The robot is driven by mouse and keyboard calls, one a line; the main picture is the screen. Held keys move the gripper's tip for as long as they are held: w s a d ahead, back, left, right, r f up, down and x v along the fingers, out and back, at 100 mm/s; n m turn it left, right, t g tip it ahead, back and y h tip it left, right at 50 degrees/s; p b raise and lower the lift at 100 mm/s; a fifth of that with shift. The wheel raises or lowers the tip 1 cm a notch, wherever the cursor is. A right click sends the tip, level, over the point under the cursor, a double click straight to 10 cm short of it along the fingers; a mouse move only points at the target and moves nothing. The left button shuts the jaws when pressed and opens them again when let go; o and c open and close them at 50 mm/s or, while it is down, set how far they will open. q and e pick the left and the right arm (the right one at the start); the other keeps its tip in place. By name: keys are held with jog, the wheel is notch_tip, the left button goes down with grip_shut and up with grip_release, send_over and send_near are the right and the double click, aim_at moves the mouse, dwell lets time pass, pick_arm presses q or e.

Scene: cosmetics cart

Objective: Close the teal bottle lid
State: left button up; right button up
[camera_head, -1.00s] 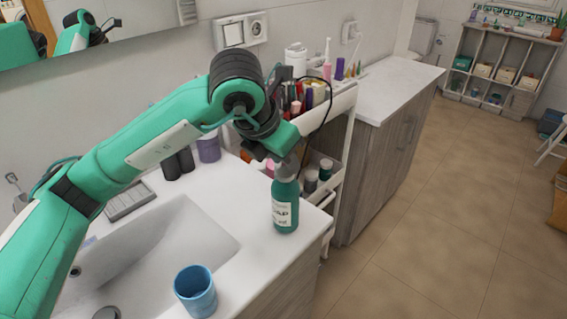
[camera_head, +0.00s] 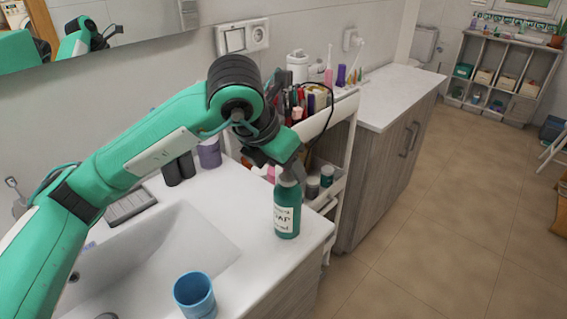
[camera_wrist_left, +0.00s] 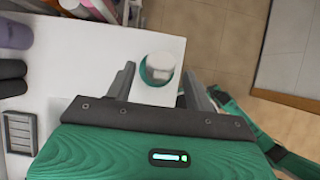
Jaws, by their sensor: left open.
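The teal bottle (camera_head: 287,213) stands upright on the white counter near its right edge, with a white label facing the head camera. In the left wrist view I look down on the bottle's pale round top (camera_wrist_left: 161,65), with a teal edge showing at its left. My left gripper (camera_head: 288,168) is directly over the bottle in the head view. In the left wrist view its open fingers (camera_wrist_left: 158,75) are on either side of the bottle top, with gaps visible. The lid's exact seating cannot be told.
A blue cup (camera_head: 195,296) stands at the front of the counter by the sink basin (camera_head: 165,245). A cart (camera_head: 350,125) with cosmetics is right behind the bottle. Dark cylinders (camera_head: 179,170) and a purple container (camera_head: 209,152) stand at the back.

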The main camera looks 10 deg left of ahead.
pick_arm(q)
jog(key=shift+s+a+r, duration=0.15)
jog(key=shift+r, duration=0.25)
jog(key=v, duration=1.2)
jog(key=shift+a+r+b, duration=0.2)
jog(key=shift+r+b, duration=0.1)
jog(key=shift+b, duration=0.15)
pick_arm(e)
jog(key=shift+w+a+r, duration=0.15)
jog(key=shift+w+r, duration=0.05)
jog(key=shift+r, duration=0.45)
jog(key=shift+w+a+r, duration=0.1)
jog(key=shift+w+r, duration=0.1)
jog(key=shift+r, duration=0.4)
pick_arm(q)
jog(key=shift+s, duration=0.15)
